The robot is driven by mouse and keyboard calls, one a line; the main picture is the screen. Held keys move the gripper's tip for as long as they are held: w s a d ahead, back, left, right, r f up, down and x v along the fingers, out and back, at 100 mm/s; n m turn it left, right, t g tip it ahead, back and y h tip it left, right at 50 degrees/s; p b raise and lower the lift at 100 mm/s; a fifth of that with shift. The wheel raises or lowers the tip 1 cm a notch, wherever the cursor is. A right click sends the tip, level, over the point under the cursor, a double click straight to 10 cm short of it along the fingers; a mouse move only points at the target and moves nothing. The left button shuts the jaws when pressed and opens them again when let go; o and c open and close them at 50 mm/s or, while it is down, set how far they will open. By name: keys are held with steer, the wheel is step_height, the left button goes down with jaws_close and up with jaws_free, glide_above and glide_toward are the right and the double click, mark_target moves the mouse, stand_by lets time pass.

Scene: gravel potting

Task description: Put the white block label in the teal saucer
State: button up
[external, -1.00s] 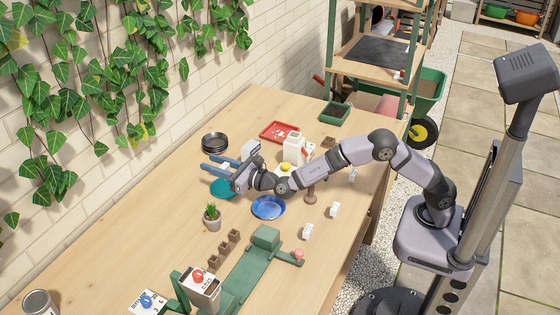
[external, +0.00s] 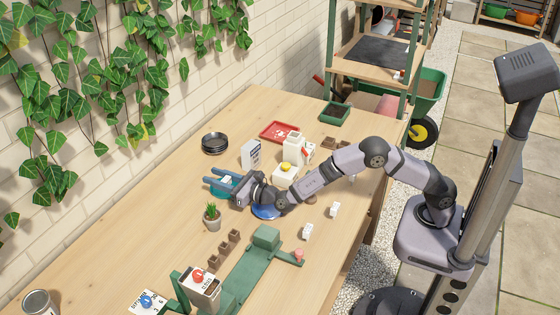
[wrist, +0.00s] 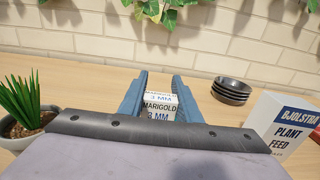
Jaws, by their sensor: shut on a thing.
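My gripper (external: 211,176) is shut on the white block label (external: 227,180), which lies between its two blue fingers. In the wrist view the label (wrist: 160,106) shows the printed words "MARIGOLD 3 MM". The teal saucer (external: 216,193) is under or just behind the fingers in the external view and is largely covered by them. I cannot tell whether the label touches the saucer. The saucer is hidden in the wrist view.
A potted succulent (external: 212,217) stands close to my gripper, and a blue saucer (external: 266,211) is partly hidden under my wrist. A plant feed box (external: 251,153) and stacked black saucers (external: 215,143) stand behind.

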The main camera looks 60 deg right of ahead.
mark_target(229, 181)
steer(key=shift+f+b, duration=0.65)
steer(key=shift+b, duration=0.25)
steer(key=o, duration=1)
steer(key=shift+r, duration=0.1)
steer(key=shift+r+p, duration=0.7)
steer(key=shift+p, duration=0.35)
steer(key=shift+s+f, duration=0.2)
steer(key=shift+s, duration=0.1)
steer(key=shift+s+b, duration=0.7)
steer(key=shift+s, duration=2.75)
steer(key=shift+d+r, duration=0.1)
steer(key=shift+r, duration=0.05)
